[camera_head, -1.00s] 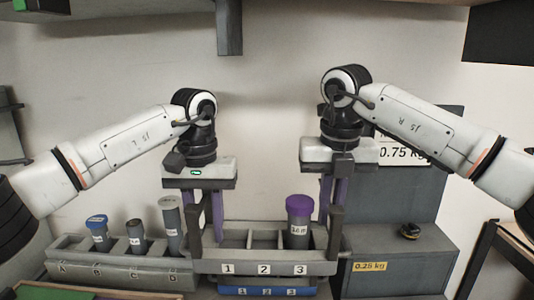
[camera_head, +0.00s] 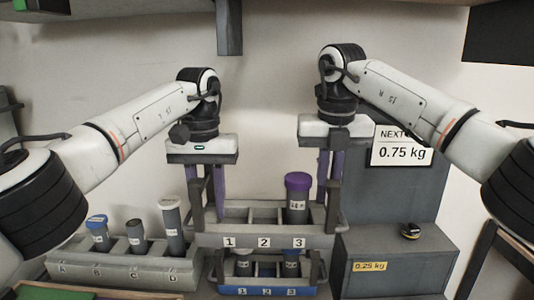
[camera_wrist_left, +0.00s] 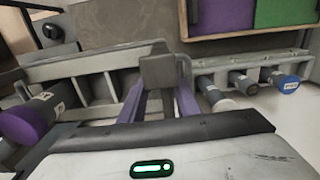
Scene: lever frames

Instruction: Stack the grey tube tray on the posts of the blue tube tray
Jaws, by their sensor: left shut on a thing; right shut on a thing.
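The grey tube tray (camera_head: 264,242), numbered 1, 2 and 3, is held raised and looks about level. A purple-capped tube (camera_head: 297,200) stands in its compartment 3; the tray (camera_wrist_left: 95,72) and tube (camera_wrist_left: 28,117) also show in the left wrist view. My left gripper (camera_head: 207,203) is shut on the tray's left end and my right gripper (camera_head: 330,200) on its right end. The blue tube tray (camera_head: 264,291) is below, with tubes in compartments 1 (camera_head: 244,264) and 3 (camera_head: 291,264). A gap shows between the trays; the blue tray's posts are partly hidden.
A grey rack (camera_head: 120,273) with several tubes, marked A to D, stands close on the left. A grey box (camera_head: 400,255) marked 0.25 kg stands close on the right with a small dark object (camera_head: 410,230) on top. A wall is behind.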

